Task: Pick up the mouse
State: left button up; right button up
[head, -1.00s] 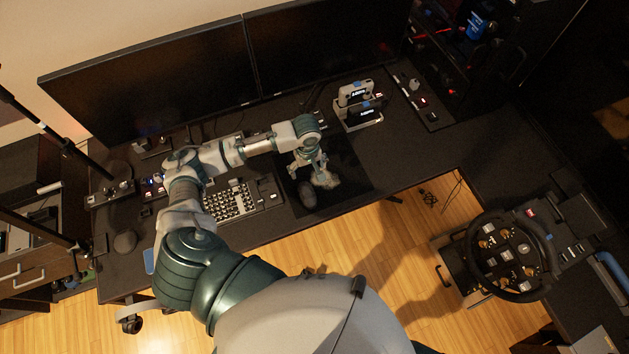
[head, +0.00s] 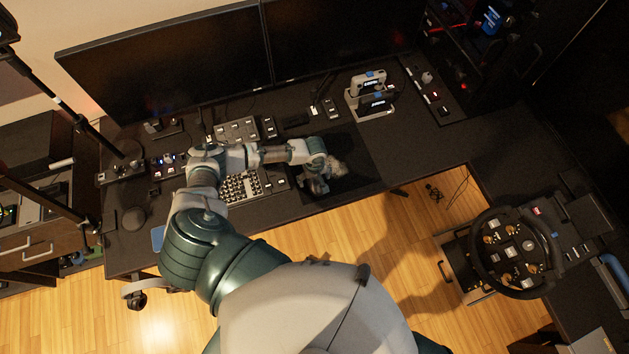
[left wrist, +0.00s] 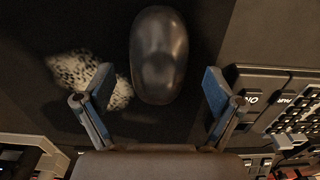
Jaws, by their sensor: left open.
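The mouse is a dark, glossy oval (left wrist: 159,55) on the black mat (head: 358,171). In the left wrist view it lies ahead of and between the two blue-tipped fingers, its near end about level with the tips. My left gripper (left wrist: 160,88) is open, with a gap between each finger and the mouse. In the head view my left gripper (head: 318,184) hangs over the mat beside the keyboard and hides the mouse. My right gripper is not in view.
A pale speckled object (left wrist: 88,78) lies close to the mouse, beside and partly behind the left-hand finger. The keyboard (head: 242,188) is left of the mat. Monitors (head: 165,65) stand behind. The mat's right part is clear. A steering wheel (head: 515,252) is at right.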

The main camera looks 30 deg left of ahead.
pick_arm(q)
jog(key=shift+w+f, duration=0.1)
jog(key=shift+f, duration=0.65)
jog(key=c, duration=1.3)
jog(key=shift+o, duration=0.2)
jog(key=shift+r, duration=0.1)
